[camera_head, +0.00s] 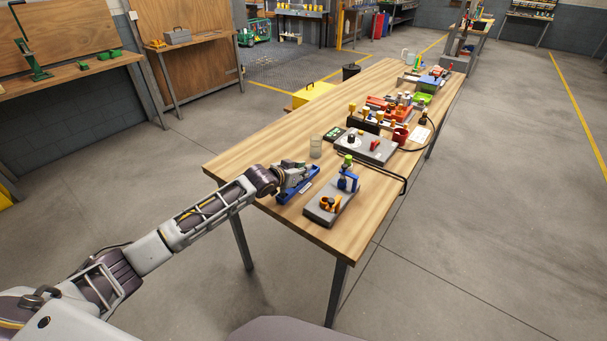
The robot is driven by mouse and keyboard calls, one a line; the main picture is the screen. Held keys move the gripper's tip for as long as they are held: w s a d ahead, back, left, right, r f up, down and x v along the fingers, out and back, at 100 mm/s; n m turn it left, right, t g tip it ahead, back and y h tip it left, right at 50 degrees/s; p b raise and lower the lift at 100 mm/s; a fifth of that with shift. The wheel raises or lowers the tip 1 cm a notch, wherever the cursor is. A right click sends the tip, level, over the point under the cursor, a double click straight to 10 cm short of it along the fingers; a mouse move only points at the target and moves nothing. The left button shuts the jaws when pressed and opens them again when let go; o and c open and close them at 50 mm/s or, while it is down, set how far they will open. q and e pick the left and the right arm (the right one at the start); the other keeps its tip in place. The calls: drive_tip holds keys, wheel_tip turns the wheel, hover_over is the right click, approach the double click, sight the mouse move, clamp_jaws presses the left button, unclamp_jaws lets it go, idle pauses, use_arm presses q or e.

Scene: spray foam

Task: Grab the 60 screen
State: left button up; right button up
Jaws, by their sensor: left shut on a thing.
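My left gripper (303,175) is low over the near left part of the wooden table, at a long blue tray (312,182). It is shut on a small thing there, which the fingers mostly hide. I cannot read any 60 marking at this size, so I cannot tell for sure whether this thing is the 60 screen. My right gripper is not in view.
A grey board (325,210) with blue and orange parts lies right of the tray. A grey panel (366,147), a red cup (400,134) and several bins are farther back. The table's (236,167) left edge is bare.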

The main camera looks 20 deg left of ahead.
use_arm(q)
drive_tip(key=shift+r, duration=0.1)
wheel_tip(320, 180, up, 10)
idle(0.6)
